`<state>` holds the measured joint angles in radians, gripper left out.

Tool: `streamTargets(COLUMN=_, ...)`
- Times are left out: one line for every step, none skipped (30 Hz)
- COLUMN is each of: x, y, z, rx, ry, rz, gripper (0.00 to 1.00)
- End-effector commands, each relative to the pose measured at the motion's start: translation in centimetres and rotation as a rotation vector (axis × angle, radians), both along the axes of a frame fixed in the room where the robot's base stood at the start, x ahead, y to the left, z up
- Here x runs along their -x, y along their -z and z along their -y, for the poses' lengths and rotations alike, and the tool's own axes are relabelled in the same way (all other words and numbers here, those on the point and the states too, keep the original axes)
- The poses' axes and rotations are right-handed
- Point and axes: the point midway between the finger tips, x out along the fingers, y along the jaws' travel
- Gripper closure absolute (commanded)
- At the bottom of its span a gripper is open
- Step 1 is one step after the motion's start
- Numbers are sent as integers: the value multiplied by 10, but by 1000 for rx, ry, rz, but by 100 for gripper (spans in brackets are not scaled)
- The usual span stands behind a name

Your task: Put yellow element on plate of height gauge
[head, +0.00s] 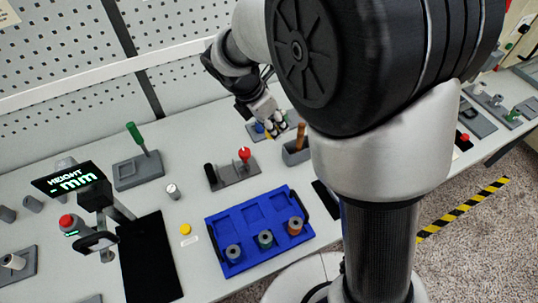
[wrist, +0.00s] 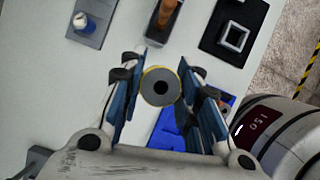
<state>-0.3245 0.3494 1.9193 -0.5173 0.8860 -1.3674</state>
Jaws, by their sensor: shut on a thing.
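My gripper (head: 271,124) is shut on the yellow element, high over the back of the table in the head view. In the wrist view the yellow element (wrist: 160,87) is a round piece with a yellow rim, a grey end face and a dark centre hole. It sits between the two blue-padded fingers (wrist: 162,105). In the head view it is small and mostly hidden by the fingers. The height gauge (head: 75,180), with a lit "HEIGHT - mm" display, stands at the left, far from my gripper. Its plate is hard to make out.
A blue tray (head: 212,224) with several pockets holds three spools. A black mat (head: 150,265) lies left of it. A yellow button (head: 185,229) sits between mat and tray.

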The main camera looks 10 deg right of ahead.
Motion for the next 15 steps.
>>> streamTargets(x=0, y=5, z=-1, rx=1, ry=-15, rz=-2, gripper=94)
streamTargets(x=0, y=10, z=-1, rx=0, ry=-21, rz=-2, gripper=94)
streamTargets(x=1, y=18, z=-1, rx=2, ry=-25, rz=-4, gripper=94)
streamTargets(x=1, y=25, z=-1, rx=3, ry=-27, rz=-5, gripper=94)
streamTargets(x=1, y=33, z=-1, rx=2, ry=-26, rz=-6, gripper=94)
streamTargets(x=1, y=45, z=-1, rx=2, ry=-24, rz=-7, gripper=94)
streamTargets(x=1, y=53, z=-1, rx=1, ry=-25, rz=-6, gripper=94)
streamTargets(x=1, y=62, z=-1, rx=2, ry=-24, rz=-7, gripper=94)
streamTargets(x=1, y=73, z=-1, rx=2, ry=-23, rz=-6, gripper=94)
streamTargets(x=1, y=81, z=-1, rx=1, ry=-23, rz=-7, gripper=94)
streamTargets(x=1, y=90, z=-1, rx=2, ry=-23, rz=-7, gripper=94)
streamTargets(x=1, y=100, z=-1, rx=1, ry=-23, rz=-7, gripper=94)
streamTargets(x=1, y=108, z=-1, rx=2, ry=-22, rz=-6, gripper=94)
streamTargets(x=1, y=116, z=-1, rx=1, ry=-21, rz=-6, gripper=94)
streamTargets(x=1, y=125, z=-1, rx=1, ry=-23, rz=-5, gripper=94)
